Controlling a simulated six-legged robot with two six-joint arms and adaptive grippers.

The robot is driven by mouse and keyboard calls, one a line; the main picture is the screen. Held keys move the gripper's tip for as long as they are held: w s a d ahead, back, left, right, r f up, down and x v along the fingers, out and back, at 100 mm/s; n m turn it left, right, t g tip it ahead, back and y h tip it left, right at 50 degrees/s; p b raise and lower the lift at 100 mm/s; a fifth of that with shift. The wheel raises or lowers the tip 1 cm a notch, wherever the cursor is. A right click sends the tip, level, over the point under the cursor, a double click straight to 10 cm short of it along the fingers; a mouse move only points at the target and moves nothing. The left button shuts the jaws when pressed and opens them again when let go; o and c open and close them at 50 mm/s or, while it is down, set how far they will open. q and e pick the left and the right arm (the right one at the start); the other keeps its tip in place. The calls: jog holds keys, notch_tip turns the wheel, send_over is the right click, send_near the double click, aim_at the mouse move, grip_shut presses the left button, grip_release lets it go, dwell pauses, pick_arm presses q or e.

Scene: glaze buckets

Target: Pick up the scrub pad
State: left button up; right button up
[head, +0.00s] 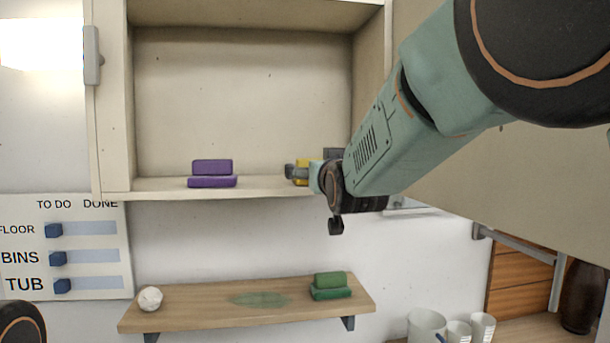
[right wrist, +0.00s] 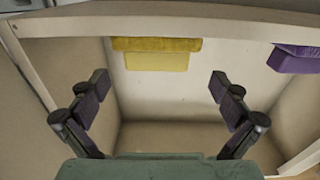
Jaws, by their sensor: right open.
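A yellow two-piece block, perhaps the scrub pad (head: 301,172), sits on the floor of the open wall cabinet, mostly hidden behind my right gripper (head: 312,165) in the head view. In the right wrist view the yellow block (right wrist: 156,54) shows whole, ahead of and between the two fingers. My right gripper (right wrist: 157,88) is open and empty, with its fingers spread wide and apart from the block. A purple two-piece block (head: 212,174) stands to the left on the same cabinet floor. It also shows at the right in the right wrist view (right wrist: 296,58). My left gripper is out of view.
The cabinet's side wall (head: 115,100) and front lip bound the opening. Below, a wooden shelf (head: 200,315) holds a white crumpled ball (head: 150,298), a green stain and a green two-piece block (head: 330,286). White cups (head: 427,325) stand at lower right.

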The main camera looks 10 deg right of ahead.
jog(key=w+p, duration=0.3)
jog(key=w, duration=0.3)
jog(key=shift+d, duration=0.15)
jog(key=shift+w+d+p, duration=0.1)
jog(key=shift+w+p, duration=0.1)
jog(key=shift+p, duration=0.1)
jog(key=shift+s+d+r, duration=0.15)
jog(key=shift+s+r, duration=0.05)
jog(key=shift+s, duration=0.05)
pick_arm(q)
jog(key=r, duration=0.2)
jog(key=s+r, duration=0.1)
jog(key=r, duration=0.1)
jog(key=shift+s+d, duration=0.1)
